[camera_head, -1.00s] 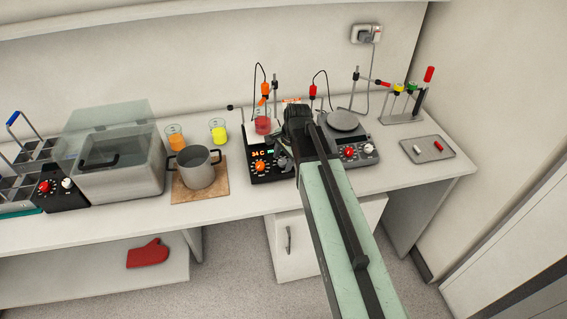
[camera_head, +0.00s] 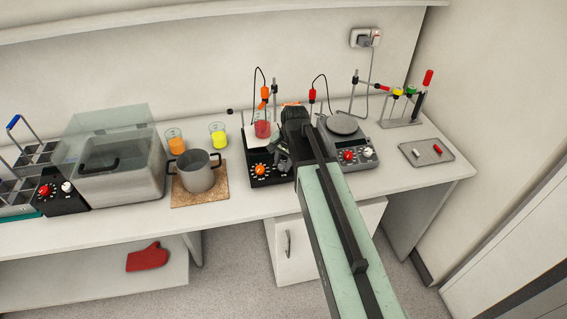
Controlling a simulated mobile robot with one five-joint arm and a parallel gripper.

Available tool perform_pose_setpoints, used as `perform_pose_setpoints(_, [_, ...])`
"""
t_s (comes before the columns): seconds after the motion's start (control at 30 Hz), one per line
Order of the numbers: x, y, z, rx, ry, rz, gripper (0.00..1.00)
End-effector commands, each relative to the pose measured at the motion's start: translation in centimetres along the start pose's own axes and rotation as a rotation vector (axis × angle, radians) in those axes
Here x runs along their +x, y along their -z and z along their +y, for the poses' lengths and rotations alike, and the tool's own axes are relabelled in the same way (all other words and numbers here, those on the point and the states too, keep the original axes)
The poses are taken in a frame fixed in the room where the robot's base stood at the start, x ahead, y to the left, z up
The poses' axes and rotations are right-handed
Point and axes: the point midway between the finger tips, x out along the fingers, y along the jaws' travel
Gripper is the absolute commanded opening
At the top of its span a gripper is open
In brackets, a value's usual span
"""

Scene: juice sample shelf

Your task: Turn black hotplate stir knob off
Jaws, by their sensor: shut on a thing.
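The black hotplate (camera_head: 268,181) stands on the bench with a beaker of red liquid (camera_head: 262,129) on its plate. Its orange knob (camera_head: 260,169) is in clear view on the left of the front panel. My gripper (camera_head: 282,163) is at the right of that panel, where the stir knob sits. It is shut on the stir knob, which the fingers mostly hide. My arm reaches in from the lower right and covers the hotplate's right side.
A grey hotplate (camera_head: 350,156) with red and white knobs stands close to the right of my arm. A pot (camera_head: 197,179) on a board (camera_head: 185,199) and two juice beakers are to the left. A tray (camera_head: 442,158) lies at the right.

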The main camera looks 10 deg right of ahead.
Motion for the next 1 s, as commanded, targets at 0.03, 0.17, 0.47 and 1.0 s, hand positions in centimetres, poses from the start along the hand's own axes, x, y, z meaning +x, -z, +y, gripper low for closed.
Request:
perform_pose_setpoints(0.03, [-0.01,0.03,-0.01,-0.03,-0.005,0.0,0.0])
perform_pose_setpoints(0.17, [0.0,0.02,-0.02,-0.106,-0.016,0.001,0.0])
perform_pose_setpoints(0.47, [0.01,-0.05,-0.03,-0.207,-0.031,0.0,0.0])
perform_pose_setpoints(1.0, [0.02,-0.11,-0.05,-0.224,-0.033,-0.001,0.47])
